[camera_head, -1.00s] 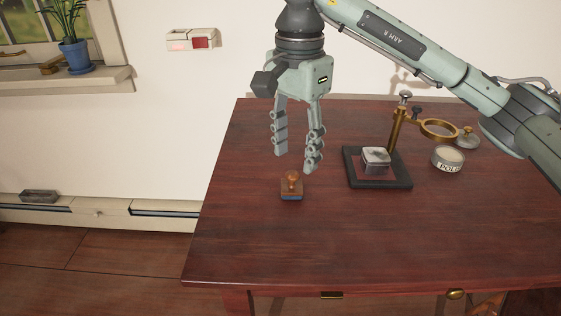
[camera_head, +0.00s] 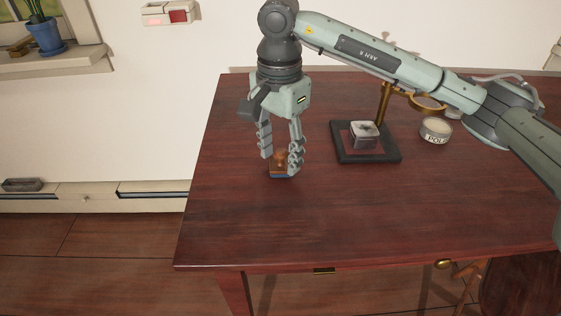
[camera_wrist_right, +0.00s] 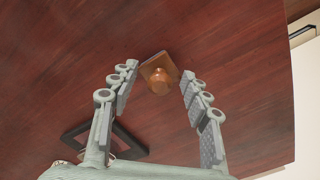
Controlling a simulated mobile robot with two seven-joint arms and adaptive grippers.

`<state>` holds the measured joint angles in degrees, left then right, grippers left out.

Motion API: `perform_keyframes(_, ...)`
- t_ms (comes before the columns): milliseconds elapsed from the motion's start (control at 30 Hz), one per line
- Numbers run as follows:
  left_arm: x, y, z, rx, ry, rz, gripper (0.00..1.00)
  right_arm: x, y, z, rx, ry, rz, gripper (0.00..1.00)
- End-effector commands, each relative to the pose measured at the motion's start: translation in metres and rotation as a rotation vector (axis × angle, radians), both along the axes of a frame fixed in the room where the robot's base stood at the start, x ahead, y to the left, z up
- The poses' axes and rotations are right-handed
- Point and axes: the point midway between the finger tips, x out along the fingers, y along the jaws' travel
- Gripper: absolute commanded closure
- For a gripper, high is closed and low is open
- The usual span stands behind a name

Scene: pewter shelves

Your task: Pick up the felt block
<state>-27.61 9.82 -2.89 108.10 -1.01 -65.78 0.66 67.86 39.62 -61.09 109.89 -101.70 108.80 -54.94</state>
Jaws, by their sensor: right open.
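The felt block (camera_head: 279,168) is a small wooden block with a rounded knob on top and a blue layer at its base. It stands on the dark red table (camera_head: 330,215). My right gripper (camera_head: 279,166) points down over it, with its two fingers open on either side; the right finger partly hides it in the head view. In the right wrist view, the block (camera_wrist_right: 158,73) shows between and just beyond the open fingertips (camera_wrist_right: 158,72), with no clear contact. My left gripper is not in view.
A dark stand (camera_head: 366,156) with a brass magnifier arm and a small glassy block (camera_head: 364,134) is right of the gripper. A round tin (camera_head: 436,131) stands further right. The table's front and left are clear.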

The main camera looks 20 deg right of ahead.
Motion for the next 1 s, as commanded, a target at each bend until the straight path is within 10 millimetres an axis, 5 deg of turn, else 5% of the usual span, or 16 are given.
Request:
perform_keyframes(67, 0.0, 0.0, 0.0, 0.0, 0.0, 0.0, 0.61, 0.0, 0.0, 0.0, 0.0, 0.0, 0.0, 0.54)
perform_keyframes(433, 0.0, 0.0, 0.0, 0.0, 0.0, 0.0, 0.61, 0.0, 0.0, 0.0, 0.0, 0.0, 0.0, 1.0)
perform_keyframes(767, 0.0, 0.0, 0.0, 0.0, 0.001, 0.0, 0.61, 0.0, 0.0, 0.002, 0.001, -0.002, 0.0, 1.0)
perform_keyframes(1000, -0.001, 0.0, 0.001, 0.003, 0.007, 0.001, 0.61, 0.001, 0.001, 0.023, 0.001, -0.005, 0.0, 1.0)
